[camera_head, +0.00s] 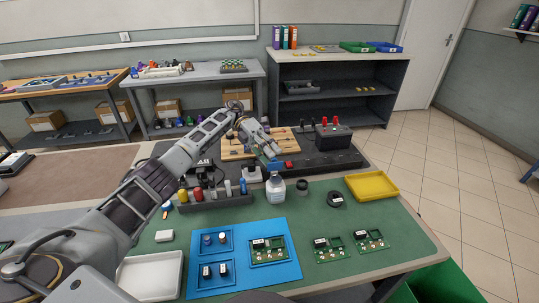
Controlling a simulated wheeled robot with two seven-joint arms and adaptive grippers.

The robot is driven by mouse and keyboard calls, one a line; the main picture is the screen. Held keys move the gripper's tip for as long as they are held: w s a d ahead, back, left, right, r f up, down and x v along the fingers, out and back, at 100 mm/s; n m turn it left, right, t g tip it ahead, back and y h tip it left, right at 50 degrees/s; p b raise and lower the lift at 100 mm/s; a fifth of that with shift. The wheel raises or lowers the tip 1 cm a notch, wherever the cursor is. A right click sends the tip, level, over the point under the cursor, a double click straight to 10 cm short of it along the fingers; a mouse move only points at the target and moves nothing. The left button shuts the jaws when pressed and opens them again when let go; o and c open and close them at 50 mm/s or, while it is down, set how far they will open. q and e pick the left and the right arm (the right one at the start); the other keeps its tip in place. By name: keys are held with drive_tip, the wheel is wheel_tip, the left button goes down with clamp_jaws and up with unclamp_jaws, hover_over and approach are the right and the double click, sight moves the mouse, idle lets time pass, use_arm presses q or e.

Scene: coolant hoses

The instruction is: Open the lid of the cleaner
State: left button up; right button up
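A white bottle with a pale label (275,189), which looks like the cleaner, stands upright on the green mat near the middle of the workbench. My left arm reaches in from the lower left and bends down at the back. My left gripper (272,156) points down just above and behind the bottle. Its fingers are small and blend with blue and red items behind, so I cannot tell whether they are open or touch the lid. The lid is small and partly unclear. My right gripper is not in view.
A tool rack (215,198) stands left of the bottle, and a small dark jar (302,187) stands to its right. A blue mat (244,283) with parts and a white tray (151,277) lie in front.

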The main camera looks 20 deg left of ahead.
use_arm(q)
drive_tip(key=shift+r, duration=0.1)
wheel_tip(320, 180, up, 10)
idle(0.9)
